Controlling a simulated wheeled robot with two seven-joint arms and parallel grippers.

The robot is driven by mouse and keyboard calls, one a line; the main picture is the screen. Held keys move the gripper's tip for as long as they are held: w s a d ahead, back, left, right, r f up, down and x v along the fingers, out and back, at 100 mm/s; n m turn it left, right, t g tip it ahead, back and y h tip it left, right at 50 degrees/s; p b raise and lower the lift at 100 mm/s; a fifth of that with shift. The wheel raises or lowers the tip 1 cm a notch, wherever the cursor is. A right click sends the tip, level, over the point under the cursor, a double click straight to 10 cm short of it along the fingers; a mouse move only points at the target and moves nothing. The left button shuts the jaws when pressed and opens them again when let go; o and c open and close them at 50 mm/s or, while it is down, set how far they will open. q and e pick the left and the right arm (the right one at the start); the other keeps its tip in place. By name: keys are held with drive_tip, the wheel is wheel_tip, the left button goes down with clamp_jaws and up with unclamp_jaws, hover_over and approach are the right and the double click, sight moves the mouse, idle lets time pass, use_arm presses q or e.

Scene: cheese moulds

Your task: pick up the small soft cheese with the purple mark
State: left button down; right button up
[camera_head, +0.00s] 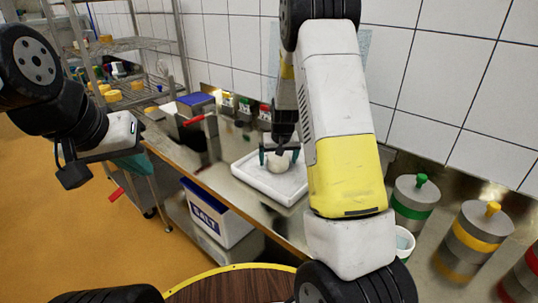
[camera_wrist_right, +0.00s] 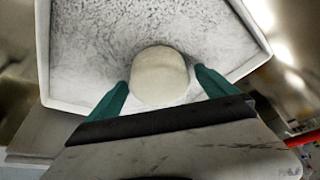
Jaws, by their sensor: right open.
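A small pale, round cheese (camera_head: 279,160) sits in a white tray (camera_head: 252,178) on the metal counter. It also shows in the right wrist view (camera_wrist_right: 160,76). No purple mark can be seen on the sides in view. My right gripper (camera_head: 276,157) is open, low over the tray. Its teal fingertips (camera_wrist_right: 160,88) stand on either side of the cheese, with a gap at the right finger; contact at the left is unclear.
Lidded canisters with green (camera_head: 414,196) and yellow (camera_head: 474,238) bands stand at the right by the tiled wall. A salt box (camera_head: 215,217) is below the counter. Small coloured pots line the back. A wire rack (camera_head: 120,45) with yellow items stands at the far left.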

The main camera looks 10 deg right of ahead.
drive_tip(key=c, duration=1.1)
drive_tip(key=shift+r, duration=0.15)
